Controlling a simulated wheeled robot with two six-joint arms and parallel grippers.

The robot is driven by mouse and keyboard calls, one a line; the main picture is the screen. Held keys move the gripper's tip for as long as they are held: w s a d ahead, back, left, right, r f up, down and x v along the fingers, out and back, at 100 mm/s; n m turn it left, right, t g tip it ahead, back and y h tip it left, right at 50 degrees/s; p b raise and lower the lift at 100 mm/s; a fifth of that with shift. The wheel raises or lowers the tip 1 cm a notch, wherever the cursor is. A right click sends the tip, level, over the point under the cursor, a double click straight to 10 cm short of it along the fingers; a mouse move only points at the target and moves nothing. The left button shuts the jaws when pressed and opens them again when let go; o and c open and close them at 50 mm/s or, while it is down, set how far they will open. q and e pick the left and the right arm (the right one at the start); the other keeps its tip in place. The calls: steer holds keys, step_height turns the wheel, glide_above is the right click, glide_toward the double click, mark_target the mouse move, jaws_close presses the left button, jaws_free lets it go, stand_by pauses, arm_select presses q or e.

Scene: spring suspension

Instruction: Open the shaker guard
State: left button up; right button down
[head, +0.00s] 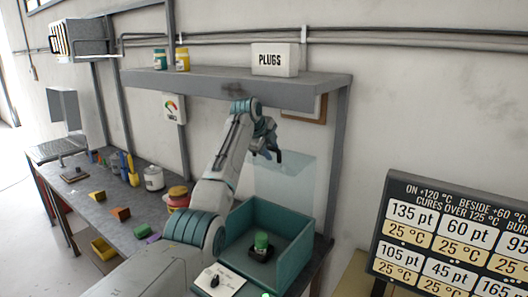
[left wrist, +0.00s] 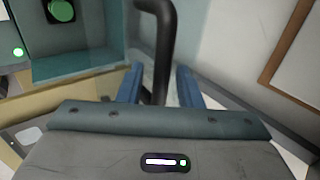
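The shaker is a teal open-topped box (head: 296,258) on the right end of the bench, with a green-topped dark piece (head: 262,241) inside. Its clear guard (head: 285,185) stands upright above the box's back. My left gripper (head: 274,152) is at the guard's upper edge. In the left wrist view, a dark bent handle (left wrist: 166,30) runs between the two blue fingers of my left gripper (left wrist: 159,84). The fingers look apart, with a narrow gap on each side of the handle. The teal box (left wrist: 80,66) and green top (left wrist: 62,10) show at upper left. My right gripper is out of view.
A shelf (head: 225,86) with a PLUGS box (head: 275,59) hangs above my left arm. Coloured blocks and jars stand on the bench (head: 95,208) to the left. A dark price board (head: 455,235) stands at the right. A white card (head: 225,278) lies before the box.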

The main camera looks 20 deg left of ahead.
arm_select(q)
steer(key=shift+s+a+r+b, duration=0.15)
steer(key=shift+s+r+b, duration=0.05)
steer(key=shift+r+b, duration=0.1)
steer(key=s+a+r+b, duration=0.1)
steer(key=s+a+b, duration=0.3)
steer(key=s+b, duration=0.4)
steer(key=s, duration=0.4)
steer(key=shift+s+a+r+b, duration=0.2)
steer(key=shift+s+r+b, duration=0.1)
steer(key=shift+b, duration=0.05)
